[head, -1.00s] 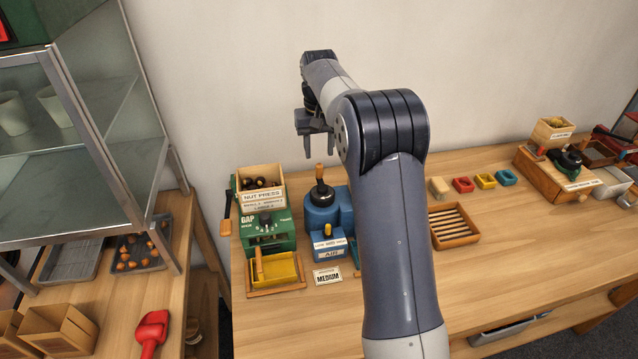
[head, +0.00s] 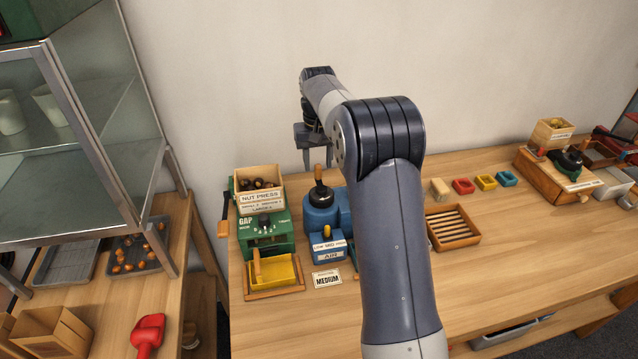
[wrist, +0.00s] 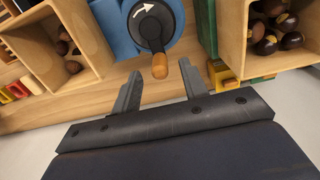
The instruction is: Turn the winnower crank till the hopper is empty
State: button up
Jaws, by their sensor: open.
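The blue winnower (head: 318,217), labelled AIR, stands on the bench beside the green nut press. On its top is a black crank with an upright wooden handle (head: 318,176); the wrist view shows this handle (wrist: 160,66) and a white arrow on the black disc. My gripper (head: 319,163) is open and empty, just above and behind the handle. In the wrist view the handle's end lies between the fingertips (wrist: 158,80), with no contact visible. A wooden box with a few brown nuts (wrist: 40,52) stands beside the winnower, likely its hopper; my arm hides it in the head view.
The green nut press (head: 266,238) has a wooden hopper (head: 259,200) holding several nuts close by. A yellow tray (head: 275,272) and a MEDIUM card (head: 327,279) lie in front. A slatted wooden tray (head: 453,227) is to the right. The bench's front right is clear.

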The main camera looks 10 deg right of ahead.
aim_at(318, 165)
jog(key=shift+f, duration=0.65)
jog(key=shift+f, duration=0.15)
jog(key=shift+f+b, duration=0.5)
jog(key=shift+f, duration=0.3)
